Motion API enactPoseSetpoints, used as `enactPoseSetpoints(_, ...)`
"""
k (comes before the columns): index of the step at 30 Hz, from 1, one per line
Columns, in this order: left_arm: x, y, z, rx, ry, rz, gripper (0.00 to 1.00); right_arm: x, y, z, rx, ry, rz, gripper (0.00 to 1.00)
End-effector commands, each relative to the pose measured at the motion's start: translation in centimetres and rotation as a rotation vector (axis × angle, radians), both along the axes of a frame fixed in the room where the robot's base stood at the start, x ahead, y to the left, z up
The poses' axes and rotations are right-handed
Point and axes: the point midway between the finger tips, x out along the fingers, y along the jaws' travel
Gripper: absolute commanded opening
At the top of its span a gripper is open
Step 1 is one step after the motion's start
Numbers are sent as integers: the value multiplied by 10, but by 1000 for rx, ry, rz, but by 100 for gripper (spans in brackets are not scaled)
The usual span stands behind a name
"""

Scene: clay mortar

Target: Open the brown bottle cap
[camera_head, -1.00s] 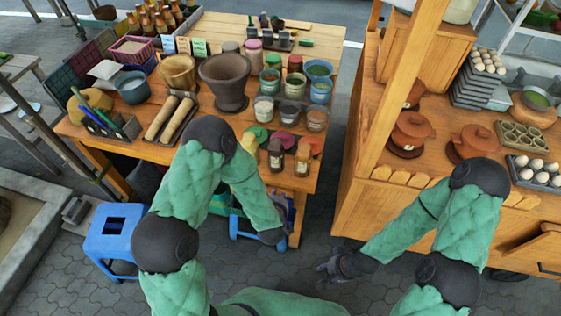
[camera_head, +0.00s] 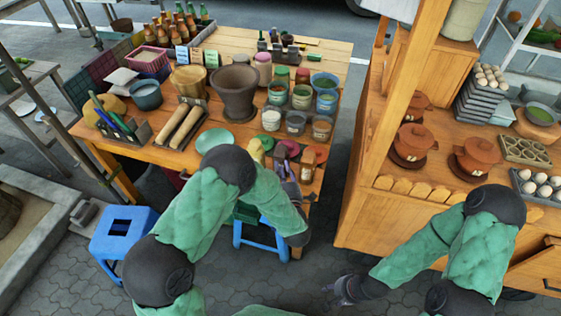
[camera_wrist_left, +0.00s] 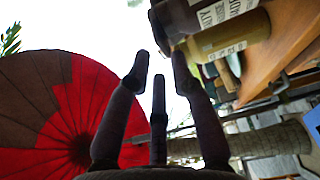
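A dark brown bottle (camera_head: 307,165) with a brown cap stands at the front right corner of the wooden table. A second dark bottle (camera_head: 281,160) stands left of it, partly hidden by my left gripper. In the left wrist view, a dark brown bottle (camera_wrist_left: 208,14) with a white label lies across the top edge, its end just beyond the fingertips. My left gripper (camera_head: 288,172) is at the table's front edge beside these bottles. Its three fingers (camera_wrist_left: 158,62) are spread and empty. My right gripper (camera_head: 343,290) hangs low over the paving, fingers apart, holding nothing visible.
A yellowish bottle (camera_head: 256,151) stands left of the dark bottles; it may be the yellowish one in the wrist view (camera_wrist_left: 230,36). Jars (camera_head: 296,122), a large mortar (camera_head: 238,92) and rolling pins (camera_head: 186,127) crowd the table behind. A wooden counter (camera_head: 350,215) stands right, across a gap.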

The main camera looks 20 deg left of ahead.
Motion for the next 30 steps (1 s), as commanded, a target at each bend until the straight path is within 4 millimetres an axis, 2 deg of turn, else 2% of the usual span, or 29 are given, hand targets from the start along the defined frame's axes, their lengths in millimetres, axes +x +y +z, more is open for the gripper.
enactPoseSetpoints(3, 17, 9, -1, -1, 0, 2, 24, 0, 0, -3, 0, 0, 0, 40)
enactPoseSetpoints(9, 33, 15, -1, 0, 0, 0, 24, 0, 0, -5, 0, 0, 0, 40)
enactPoseSetpoints(20, 36, 16, 0, 0, 1, -1, 24, 0, 0, -5, 0, 0, 0, 40)
enactPoseSetpoints(22, 36, 16, 0, 0, 1, -1, 4, 0, 0, -5, 0, 0, 0, 40)
enactPoseSetpoints(23, 36, 16, 0, 0, 1, -1, 0, 0, 0, -5, 0, 0, 0, 40)
enactPoseSetpoints(30, 36, 16, 0, 0, 5, -1, 0, 0, 0, -4, 0, 0, 0, 40)
